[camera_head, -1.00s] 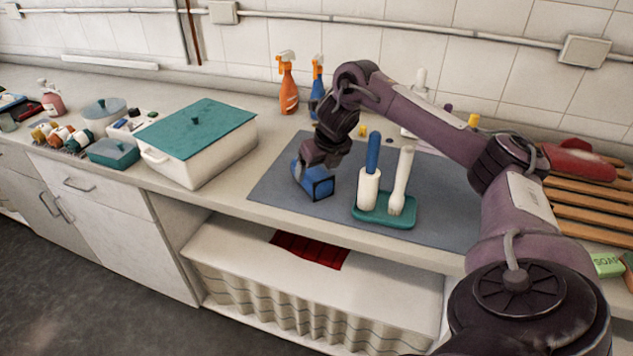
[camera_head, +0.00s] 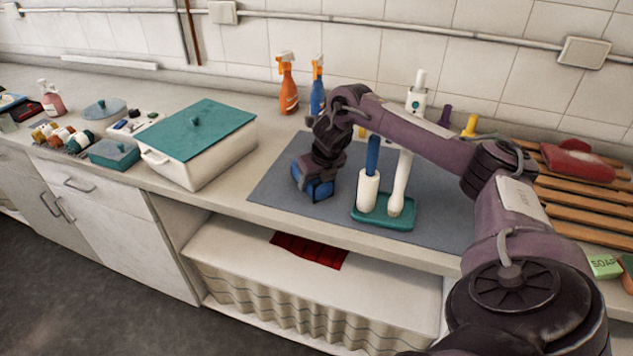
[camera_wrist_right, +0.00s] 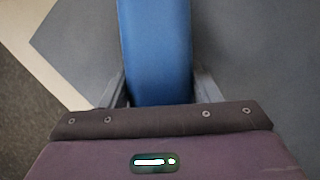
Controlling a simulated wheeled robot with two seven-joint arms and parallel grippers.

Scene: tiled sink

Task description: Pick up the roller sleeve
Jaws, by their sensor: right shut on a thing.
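The roller sleeve (camera_head: 322,191) is a blue, rounded piece lying on the grey mat, near its front left part. My right gripper (camera_head: 318,180) is down over it from above and shut on it, hiding its middle. In the right wrist view the blue sleeve (camera_wrist_right: 155,50) runs up the picture between the two fingers of the right gripper (camera_wrist_right: 158,88), one on each side. The sleeve looks to be on or just above the mat; I cannot tell which. My left gripper is not in view.
The grey mat (camera_head: 440,225) is bare in front. A white box with a teal lid (camera_head: 195,130) is to the left. Orange (camera_head: 287,85) and blue (camera_head: 318,88) spray bottles stand behind.

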